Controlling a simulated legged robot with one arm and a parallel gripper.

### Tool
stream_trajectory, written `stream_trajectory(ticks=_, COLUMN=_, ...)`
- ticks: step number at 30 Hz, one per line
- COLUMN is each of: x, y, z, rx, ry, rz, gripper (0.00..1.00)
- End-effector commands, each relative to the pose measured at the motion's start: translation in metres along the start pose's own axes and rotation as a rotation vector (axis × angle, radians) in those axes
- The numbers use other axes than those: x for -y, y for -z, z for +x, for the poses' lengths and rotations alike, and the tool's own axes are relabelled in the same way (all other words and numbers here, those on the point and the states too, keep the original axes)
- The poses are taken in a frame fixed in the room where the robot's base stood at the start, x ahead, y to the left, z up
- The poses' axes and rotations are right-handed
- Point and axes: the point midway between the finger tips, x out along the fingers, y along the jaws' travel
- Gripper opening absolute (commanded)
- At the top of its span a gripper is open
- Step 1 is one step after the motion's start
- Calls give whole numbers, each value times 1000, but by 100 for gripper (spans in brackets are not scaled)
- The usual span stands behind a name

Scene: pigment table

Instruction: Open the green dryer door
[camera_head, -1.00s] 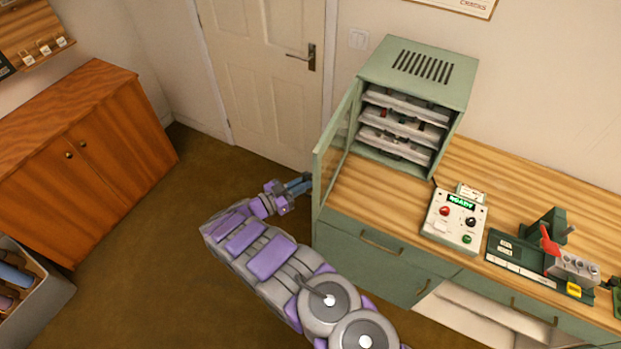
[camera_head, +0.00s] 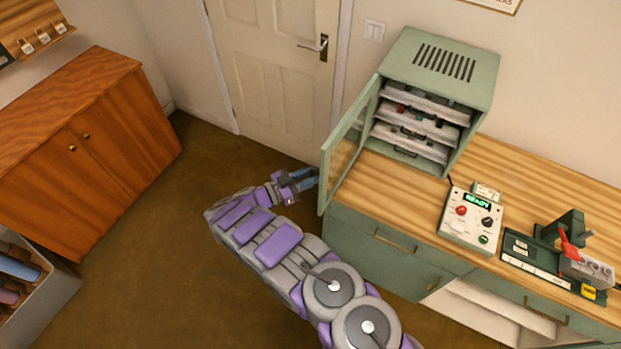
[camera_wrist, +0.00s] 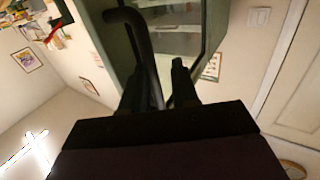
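The green dryer (camera_head: 440,62) stands on the bench with its front uncovered. Its glazed door (camera_head: 326,182) stands swung out to the left. In the head view, my gripper (camera_head: 312,178) is at the outer side of the door, by its free edge. In the wrist view, a dark curved handle (camera_wrist: 137,40) runs down towards the space between my fingertips (camera_wrist: 158,85). The fingers are apart; I cannot tell whether either touches the handle. The green door frame (camera_wrist: 215,30) is behind it, with pale trays seen through the glass.
Several trays (camera_head: 412,126) fill the dryer. A control box (camera_head: 470,218) reading READY and a dark device (camera_head: 555,250) stand to the right on the wooden bench (camera_head: 540,180). A wooden cabinet (camera_head: 85,150) is at left. Brown floor (camera_head: 150,240) is clear between them.

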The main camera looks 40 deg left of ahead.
Motion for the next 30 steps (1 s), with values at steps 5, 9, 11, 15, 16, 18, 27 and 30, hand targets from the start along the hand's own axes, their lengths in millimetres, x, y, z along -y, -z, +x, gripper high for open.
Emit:
stream_trajectory(ticks=5, x=-7, y=3, z=3, rx=4, ry=-2, rz=6, gripper=38)
stream_trajectory(ticks=9, x=-10, y=4, z=4, rx=4, ry=-1, rz=6, gripper=38)
stream_trajectory(ticks=11, x=-10, y=3, z=3, rx=5, ry=-1, rz=5, gripper=38)
stream_trajectory(ticks=15, x=-5, y=0, z=-4, rx=5, ry=2, rz=3, gripper=38)
stream_trajectory(ticks=16, x=-4, y=0, z=-7, rx=5, ry=2, rz=2, gripper=38)
stream_trajectory(ticks=18, x=-2, y=-3, z=-18, rx=6, ry=5, rz=-2, gripper=38)
stream_trajectory(ticks=27, x=-3, y=-3, z=-81, rx=6, ry=2, rz=1, gripper=38)
stream_trajectory(ticks=30, x=-5, y=-1, z=-104, rx=8, ry=4, rz=6, gripper=38)
